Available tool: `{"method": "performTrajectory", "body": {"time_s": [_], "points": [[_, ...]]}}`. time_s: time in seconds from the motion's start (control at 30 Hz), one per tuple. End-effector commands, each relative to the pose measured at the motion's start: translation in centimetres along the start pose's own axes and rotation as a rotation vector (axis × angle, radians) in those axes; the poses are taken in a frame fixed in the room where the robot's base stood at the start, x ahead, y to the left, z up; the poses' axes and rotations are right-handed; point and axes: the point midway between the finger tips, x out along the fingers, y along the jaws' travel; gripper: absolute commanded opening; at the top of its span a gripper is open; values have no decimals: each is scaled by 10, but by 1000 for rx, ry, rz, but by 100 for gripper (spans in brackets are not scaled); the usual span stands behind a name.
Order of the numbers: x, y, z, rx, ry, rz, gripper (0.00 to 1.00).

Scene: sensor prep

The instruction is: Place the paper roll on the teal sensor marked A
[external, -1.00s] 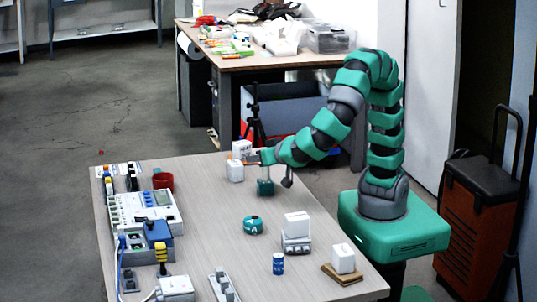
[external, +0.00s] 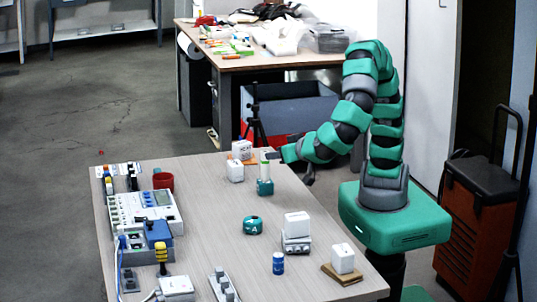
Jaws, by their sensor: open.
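A small pale upright cylinder (external: 265,170), which looks like the paper roll, stands on top of a teal block (external: 265,187) near the far right edge of the table. No marking on this block is readable. A low round teal piece (external: 252,225) with a white mark like an A lies nearer the table's middle, with nothing on it. My gripper (external: 291,166) is open and empty, just right of the pale cylinder and apart from it.
White boxes (external: 235,172) stand left of the teal block. A white cube on a grey stand (external: 296,243), a blue can (external: 278,263) and a white cube on a wooden board (external: 342,273) are nearer. Panels and switches (external: 145,212) line the left.

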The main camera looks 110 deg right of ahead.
Motion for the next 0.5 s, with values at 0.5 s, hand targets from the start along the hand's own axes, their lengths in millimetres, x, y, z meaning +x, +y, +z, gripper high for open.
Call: {"method": "performTrajectory", "body": {"time_s": [0.5], "points": [[-26, 0, 0, 2, -1, 0, 44]]}}
